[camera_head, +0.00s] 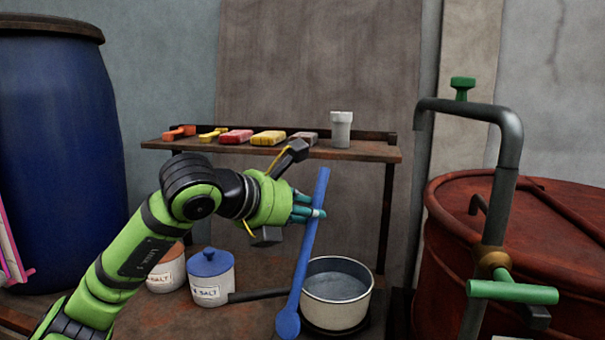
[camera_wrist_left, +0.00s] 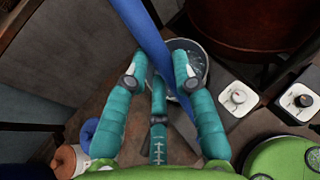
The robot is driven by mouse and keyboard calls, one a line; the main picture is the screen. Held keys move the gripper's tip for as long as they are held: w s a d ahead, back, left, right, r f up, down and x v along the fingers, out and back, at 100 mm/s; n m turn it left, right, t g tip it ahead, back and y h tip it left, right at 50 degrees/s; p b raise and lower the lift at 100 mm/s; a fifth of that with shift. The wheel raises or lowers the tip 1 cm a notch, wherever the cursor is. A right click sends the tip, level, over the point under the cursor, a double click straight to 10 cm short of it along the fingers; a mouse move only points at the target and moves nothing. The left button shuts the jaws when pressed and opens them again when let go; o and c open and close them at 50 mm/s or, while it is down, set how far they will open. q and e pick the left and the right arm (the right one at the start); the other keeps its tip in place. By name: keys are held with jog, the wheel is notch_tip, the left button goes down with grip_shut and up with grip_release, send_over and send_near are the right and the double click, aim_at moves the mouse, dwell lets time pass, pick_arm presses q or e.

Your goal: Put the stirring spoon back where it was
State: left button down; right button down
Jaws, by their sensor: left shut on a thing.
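The blue stirring spoon (camera_head: 311,232) is held by its handle, tilted, with its bowl end down in front of the pot. Its handle also crosses the left wrist view (camera_wrist_left: 149,37). My left gripper (camera_head: 309,211) is shut on the spoon's handle; its teal fingers also show in the left wrist view (camera_wrist_left: 157,80). The pot (camera_head: 307,313) has a light rim, a dark handle and greyish liquid inside. It stands on the table to the right of the spoon. In the left wrist view the pot (camera_wrist_left: 203,52) is partly hidden behind the spoon and fingers. My right gripper is not in view.
A shelf (camera_head: 371,152) behind holds coloured blocks and a grey cup (camera_head: 341,130). A red vat (camera_head: 440,260) and a pipe with a green valve (camera_head: 512,292) stand right.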

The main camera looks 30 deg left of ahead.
pick_arm(q)
jog(key=s+d+f+m+g+h, duration=0.2)
jog(key=s+d+f+m+g, duration=0.1)
jog(key=s+f, duration=0.4)
jog(key=s+d+f+m+g+h, duration=0.3)
jog(key=s+f, duration=0.4)
jog(key=f, duration=0.5)
jog(key=shift+d+f+m+g, duration=0.2)
jog(key=shift+d+m+g, duration=0.1)
jog(key=shift+d+m, duration=0.6)
